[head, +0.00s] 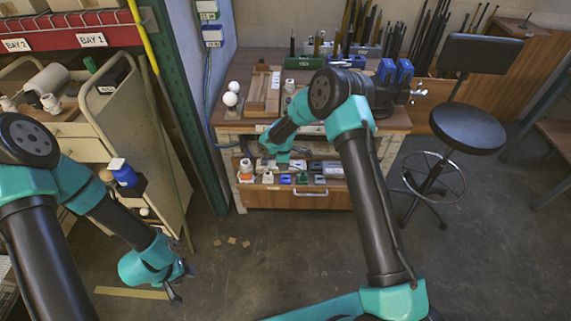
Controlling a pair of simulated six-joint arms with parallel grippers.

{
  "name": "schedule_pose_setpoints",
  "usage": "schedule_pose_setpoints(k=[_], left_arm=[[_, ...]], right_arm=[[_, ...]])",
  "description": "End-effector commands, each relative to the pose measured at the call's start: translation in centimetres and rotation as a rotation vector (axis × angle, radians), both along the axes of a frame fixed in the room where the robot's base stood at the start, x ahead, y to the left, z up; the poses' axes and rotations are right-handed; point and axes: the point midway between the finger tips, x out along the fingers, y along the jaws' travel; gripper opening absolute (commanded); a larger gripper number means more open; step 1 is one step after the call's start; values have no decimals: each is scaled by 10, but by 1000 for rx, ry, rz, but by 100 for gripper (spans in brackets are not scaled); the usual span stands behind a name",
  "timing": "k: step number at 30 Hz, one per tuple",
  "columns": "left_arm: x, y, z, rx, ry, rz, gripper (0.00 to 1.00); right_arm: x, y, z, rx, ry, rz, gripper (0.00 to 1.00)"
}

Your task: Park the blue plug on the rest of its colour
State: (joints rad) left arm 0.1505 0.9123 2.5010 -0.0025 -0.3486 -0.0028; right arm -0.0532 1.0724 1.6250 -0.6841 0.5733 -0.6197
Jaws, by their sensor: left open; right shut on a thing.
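My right gripper (283,159) reaches over the open drawer at the front of the bench and points down. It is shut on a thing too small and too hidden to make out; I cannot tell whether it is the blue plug. At this size I cannot tell which of these is a rest or a plug. My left gripper (174,291) is open and empty, low over the floor at the left, far from the drawer.
The bench (362,160) holds a wooden tray (262,92), white balls (231,98) and blue bins (396,72). A stool (467,130) stands right. A cart (135,130) and a green post (190,110) stand left. The floor in front is mostly clear.

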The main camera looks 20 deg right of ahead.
Motion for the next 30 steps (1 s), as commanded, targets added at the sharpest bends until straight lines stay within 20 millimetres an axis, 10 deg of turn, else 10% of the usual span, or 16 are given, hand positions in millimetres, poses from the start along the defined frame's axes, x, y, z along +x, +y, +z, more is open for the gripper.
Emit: schedule_pose_setpoints(k=[30], left_arm=[[0,0,0,0,0,0,43]], right_arm=[[0,0,-50,1,0,0,0]])
